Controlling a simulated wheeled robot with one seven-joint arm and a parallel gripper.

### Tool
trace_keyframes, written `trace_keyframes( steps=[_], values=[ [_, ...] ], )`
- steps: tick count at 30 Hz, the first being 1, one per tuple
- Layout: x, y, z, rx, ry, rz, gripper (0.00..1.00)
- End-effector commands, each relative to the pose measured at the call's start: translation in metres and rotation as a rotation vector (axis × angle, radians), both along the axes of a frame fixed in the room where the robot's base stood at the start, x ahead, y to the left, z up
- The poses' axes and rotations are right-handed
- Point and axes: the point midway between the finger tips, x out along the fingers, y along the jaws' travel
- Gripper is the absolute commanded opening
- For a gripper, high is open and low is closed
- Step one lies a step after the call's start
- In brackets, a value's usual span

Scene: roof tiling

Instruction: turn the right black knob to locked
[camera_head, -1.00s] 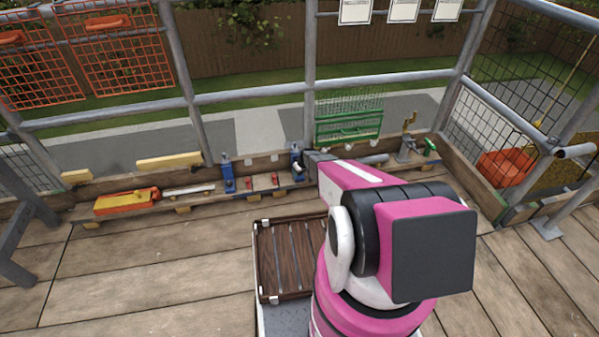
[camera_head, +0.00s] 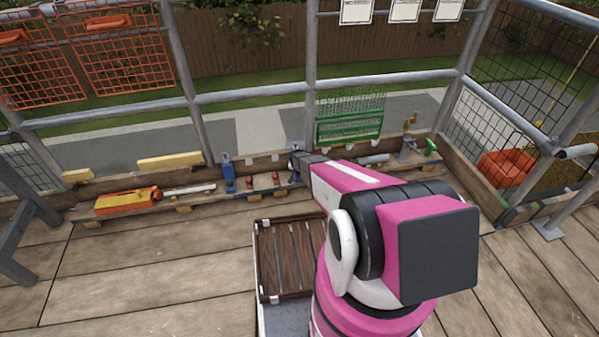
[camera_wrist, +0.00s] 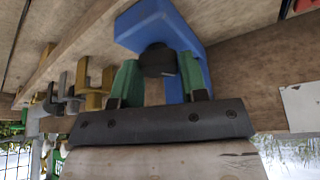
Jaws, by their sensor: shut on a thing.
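The right black knob (camera_wrist: 157,60) sits on the front of a blue bracket (camera_wrist: 150,22) in the wrist view. My gripper (camera_wrist: 159,76) has its green fingers on either side of the knob and is shut on it. In the head view my arm's dark end (camera_head: 306,163) covers most of this bracket and the knob is hidden. The knob's locked mark and its exact turn cannot be read. A second blue bracket (camera_head: 228,176) stands to the left.
Two small red parts (camera_head: 249,182) stand between the brackets on the wooden ledge. An orange and yellow tool (camera_head: 125,202) lies at the left. A green wire basket (camera_head: 349,126) hangs behind. A slatted brown crate (camera_head: 264,262) is in front. Hook-like metal parts (camera_wrist: 80,85) stand left in the wrist view.

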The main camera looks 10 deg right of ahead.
Motion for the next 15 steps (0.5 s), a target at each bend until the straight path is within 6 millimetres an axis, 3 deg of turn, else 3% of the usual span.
trace_keyframes(
  steps=[15],
  values=[
    [0.0005, 0.0019, -0.0004, 0.002, 0.002, -0.314, 0.16]
  ],
)
